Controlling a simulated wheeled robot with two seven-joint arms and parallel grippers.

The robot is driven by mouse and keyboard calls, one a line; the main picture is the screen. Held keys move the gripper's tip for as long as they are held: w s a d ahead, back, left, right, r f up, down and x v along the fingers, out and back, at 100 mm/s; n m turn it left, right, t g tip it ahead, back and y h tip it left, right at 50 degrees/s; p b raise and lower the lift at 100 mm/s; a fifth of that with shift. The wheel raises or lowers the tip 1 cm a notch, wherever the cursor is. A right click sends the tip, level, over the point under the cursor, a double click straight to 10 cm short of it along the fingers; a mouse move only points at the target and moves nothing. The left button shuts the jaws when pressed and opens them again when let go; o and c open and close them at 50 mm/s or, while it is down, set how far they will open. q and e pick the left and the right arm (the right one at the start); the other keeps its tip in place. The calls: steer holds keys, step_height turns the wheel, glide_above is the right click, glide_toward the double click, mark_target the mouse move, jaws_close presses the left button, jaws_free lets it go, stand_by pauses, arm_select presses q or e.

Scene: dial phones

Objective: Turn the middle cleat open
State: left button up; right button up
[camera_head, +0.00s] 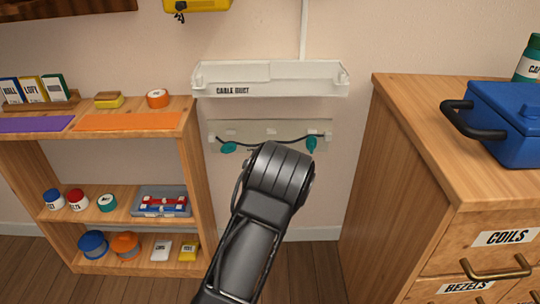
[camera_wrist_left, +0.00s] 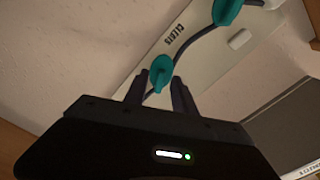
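A pale cleat panel (camera_head: 225,133) is fixed to the wall under a white cable duct, with a dark cable running across it. A teal cleat (camera_head: 229,147) shows at its left, lying nearly flat, and another (camera_head: 311,144) at its right, standing upright. My left arm hides the middle of the panel in the head view. In the left wrist view, my left gripper (camera_wrist_left: 158,86) has its fingers apart, with a teal cleat (camera_wrist_left: 161,70) at and between the tips; contact cannot be told. A second teal cleat (camera_wrist_left: 227,11) is farther up right. My right gripper is out of view.
The cable duct (camera_head: 270,81) juts out just above the panel. A wooden shelf (camera_head: 190,130) with jars and boxes stands at left. A wooden cabinet (camera_head: 400,150) with a blue case (camera_head: 508,120) on top stands at right.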

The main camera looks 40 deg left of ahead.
arm_select(q)
steer(key=p+v, duration=0.2)
steer(key=v, duration=0.6)
steer(key=shift+w, duration=0.1)
stand_by(0.6)
